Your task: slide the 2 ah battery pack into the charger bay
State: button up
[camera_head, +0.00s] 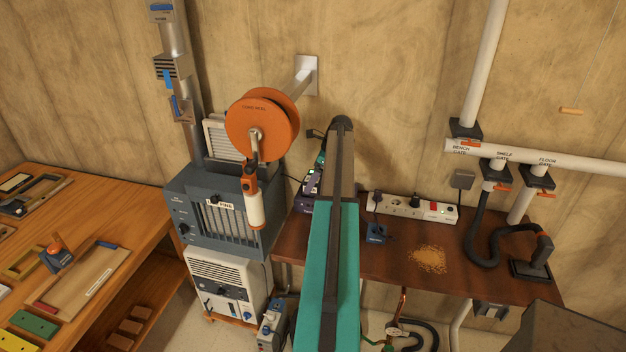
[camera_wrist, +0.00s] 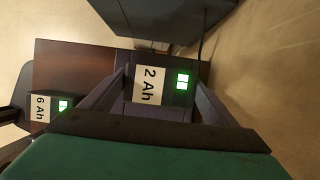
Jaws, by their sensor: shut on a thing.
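The 2 Ah battery pack (camera_wrist: 151,84) is a dark block with a white label and a lit green indicator, in the middle of the wrist view. My gripper (camera_wrist: 163,78) is shut on it, one dark finger on each side. A 6 Ah pack (camera_wrist: 42,108) with a similar label and green light is at the left of the wrist view, apart from the held pack. In the head view my arm covers much of this area; a dark purple item with pale labels (camera_head: 309,188) shows beside it. I cannot clearly make out the charger bay or whether the held pack touches it.
A brown wooden shelf (camera_head: 400,266) carries a white power strip (camera_head: 432,208), a small blue item (camera_head: 376,232), sawdust and a black hose. A grey-blue air filter box (camera_head: 190,222) stands close on the left, with an orange reel (camera_head: 262,125) above. A workbench is further left.

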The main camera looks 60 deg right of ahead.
jog(key=shift+f, duration=0.1)
jog(key=o, duration=1)
jog(key=shift+r, duration=0.2)
jog(key=shift+w+r+p, duration=0.1)
jog(key=shift+r+p, duration=1.15)
jog(key=shift+r, duration=1.55)
